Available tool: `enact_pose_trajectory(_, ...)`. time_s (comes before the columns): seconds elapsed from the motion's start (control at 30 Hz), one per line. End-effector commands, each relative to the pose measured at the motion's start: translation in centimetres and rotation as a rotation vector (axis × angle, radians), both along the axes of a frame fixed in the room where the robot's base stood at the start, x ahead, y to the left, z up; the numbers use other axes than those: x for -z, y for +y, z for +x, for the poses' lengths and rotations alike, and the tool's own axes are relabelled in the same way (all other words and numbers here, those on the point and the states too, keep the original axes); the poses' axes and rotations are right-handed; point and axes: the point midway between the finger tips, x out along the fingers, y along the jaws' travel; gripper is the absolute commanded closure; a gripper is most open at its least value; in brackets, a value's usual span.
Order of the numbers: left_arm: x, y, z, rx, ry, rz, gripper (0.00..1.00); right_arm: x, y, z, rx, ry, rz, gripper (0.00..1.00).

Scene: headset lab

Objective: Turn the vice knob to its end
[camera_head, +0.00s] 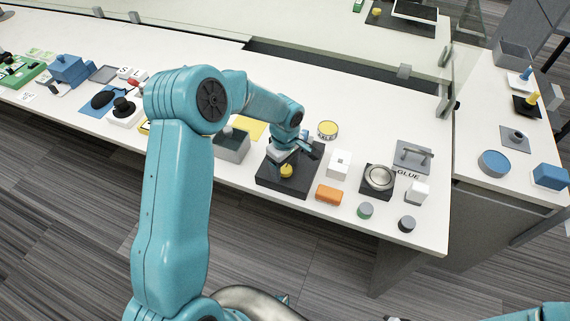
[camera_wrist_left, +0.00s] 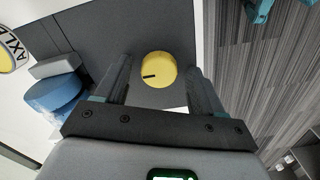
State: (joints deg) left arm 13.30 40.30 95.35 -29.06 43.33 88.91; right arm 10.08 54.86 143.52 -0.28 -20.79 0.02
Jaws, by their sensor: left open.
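The yellow vice knob (camera_head: 287,171) sits on a dark grey base plate (camera_head: 268,180) near the front edge of the white table. In the left wrist view the round knob (camera_wrist_left: 158,66) has a short black mark on its left part. My left gripper (camera_head: 297,156) is over the plate, pointing down. In the wrist view its two fingers stand apart, one on each side of the knob, with visible gaps. A blue rounded part and a grey block (camera_wrist_left: 58,66) lie left of the fingers. My right gripper is not in view.
An orange block (camera_head: 329,194), a white switch box (camera_head: 339,165) and a yellow-topped tin (camera_head: 328,129) stand right of the plate. A grey box (camera_head: 232,147) stands to its left. Further right are a round silver dial (camera_head: 379,177) and small cylinders near the table edge.

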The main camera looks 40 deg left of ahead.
Motion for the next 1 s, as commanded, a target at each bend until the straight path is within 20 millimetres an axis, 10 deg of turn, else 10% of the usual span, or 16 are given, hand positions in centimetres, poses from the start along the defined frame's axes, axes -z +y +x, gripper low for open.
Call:
enact_pose_trajectory(0.1, 0.0, 0.0, 0.0, 0.000, 0.000, 0.000, 0.31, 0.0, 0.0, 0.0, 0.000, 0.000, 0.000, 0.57)
enact_pose_trajectory(0.3, 0.0, 0.0, 0.0, 0.000, 0.001, 0.000, 0.87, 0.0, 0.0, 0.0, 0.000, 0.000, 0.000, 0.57)
enact_pose_trajectory(1.0, 0.1, 0.0, 0.0, 0.302, -0.001, 0.001, 0.87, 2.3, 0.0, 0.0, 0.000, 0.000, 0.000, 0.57)
